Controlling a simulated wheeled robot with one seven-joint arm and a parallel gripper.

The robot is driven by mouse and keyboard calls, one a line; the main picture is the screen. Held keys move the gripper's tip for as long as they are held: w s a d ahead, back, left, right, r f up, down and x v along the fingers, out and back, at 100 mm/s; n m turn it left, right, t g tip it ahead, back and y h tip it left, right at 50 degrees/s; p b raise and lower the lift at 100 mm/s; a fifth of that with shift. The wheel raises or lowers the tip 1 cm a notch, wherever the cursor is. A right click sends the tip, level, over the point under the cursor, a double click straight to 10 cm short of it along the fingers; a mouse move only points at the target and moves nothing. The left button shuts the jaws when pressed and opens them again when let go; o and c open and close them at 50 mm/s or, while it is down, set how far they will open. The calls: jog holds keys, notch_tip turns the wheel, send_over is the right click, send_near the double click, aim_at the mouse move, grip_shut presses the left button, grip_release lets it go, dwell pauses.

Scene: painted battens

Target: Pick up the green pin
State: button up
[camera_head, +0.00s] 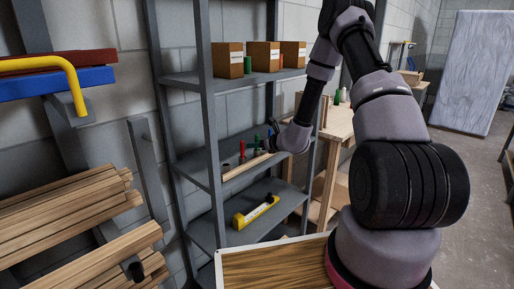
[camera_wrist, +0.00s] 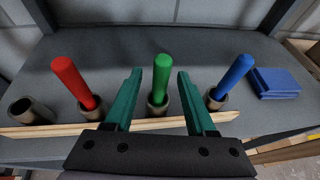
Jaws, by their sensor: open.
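The green pin (camera_wrist: 161,75) stands upright in a grey cup (camera_wrist: 157,106) in the wrist view. My gripper (camera_wrist: 160,84) is open, with one teal finger to the left of the pin and one to the right. Both fingers look apart from the pin; whether the pin is fully between them in depth I cannot tell. In the head view the green pin (camera_head: 257,142) is small, on the middle shelf, next to my gripper (camera_head: 272,135).
A red pin (camera_wrist: 73,82) and a blue pin (camera_wrist: 234,76) lean in cups either side. An empty cup (camera_wrist: 30,112) is at the far left. A wooden batten (camera_wrist: 50,131) runs along the front. Blue blocks (camera_wrist: 275,83) lie at the right.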

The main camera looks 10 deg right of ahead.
jog(key=shift+c, duration=0.3)
grip_shut()
jog(key=shift+r, duration=0.1)
